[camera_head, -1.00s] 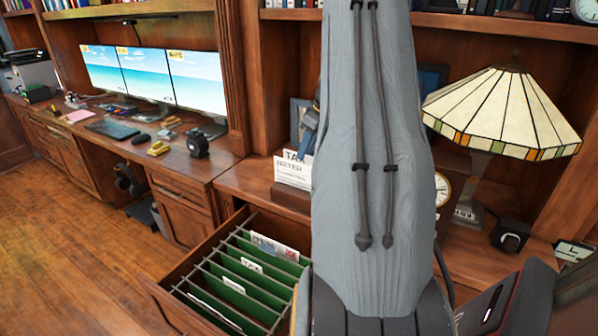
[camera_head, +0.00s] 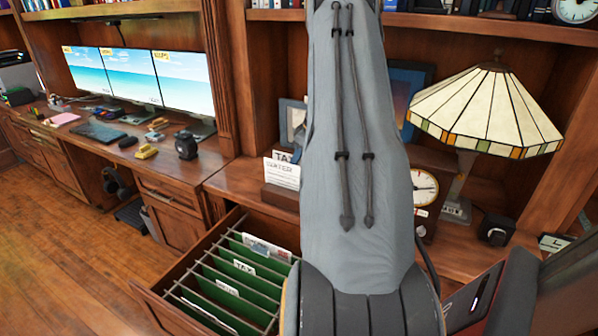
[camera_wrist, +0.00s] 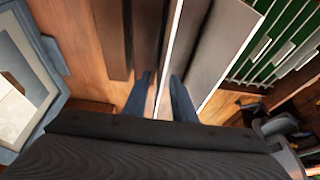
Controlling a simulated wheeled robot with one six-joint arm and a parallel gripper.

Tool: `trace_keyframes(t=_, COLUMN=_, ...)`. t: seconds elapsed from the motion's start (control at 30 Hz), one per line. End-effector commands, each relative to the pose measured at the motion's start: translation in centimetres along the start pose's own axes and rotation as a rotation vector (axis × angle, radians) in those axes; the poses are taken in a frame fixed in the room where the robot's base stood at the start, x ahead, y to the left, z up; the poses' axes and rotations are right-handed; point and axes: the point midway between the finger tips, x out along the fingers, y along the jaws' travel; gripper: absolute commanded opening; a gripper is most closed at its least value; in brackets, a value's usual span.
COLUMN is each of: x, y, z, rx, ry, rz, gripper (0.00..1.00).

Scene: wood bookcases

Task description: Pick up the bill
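White paper sheets stand in a wooden holder (camera_head: 283,197) on the desk beside my arm in the head view. The front sheet (camera_head: 283,174) carries a printed heading, and another sheet behind it shows "TAX". I cannot tell for sure which is the bill. In the wrist view, my gripper (camera_wrist: 160,97) has its two dark blue fingers apart. The thin pale edge of one sheet (camera_wrist: 171,55) runs between them, without clear contact on both sides. The head view hides my fingers behind my arm.
An open drawer (camera_head: 160,297) with green hanging folders (camera_head: 226,283) is below the holder. A picture frame (camera_wrist: 50,100) is close at left in the wrist view. A clock (camera_head: 424,187) and a stained-glass lamp (camera_head: 487,110) stand at right.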

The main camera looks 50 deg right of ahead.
Motion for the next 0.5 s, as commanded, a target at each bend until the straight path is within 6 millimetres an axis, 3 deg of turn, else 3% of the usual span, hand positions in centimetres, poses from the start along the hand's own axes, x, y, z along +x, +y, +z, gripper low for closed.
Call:
trace_keyframes(t=0.2, x=1.7, y=0.1, z=-0.1, rx=0.001, ry=0.001, rz=0.001, gripper=0.24)
trace_keyframes(t=0.43, x=1.8, y=0.1, z=-0.1, rx=0.0, ry=0.001, rz=0.002, gripper=0.24)
trace_keyframes(t=0.5, x=1.8, y=0.1, z=-0.1, rx=0.0, ry=0.001, rz=0.002, gripper=0.12)
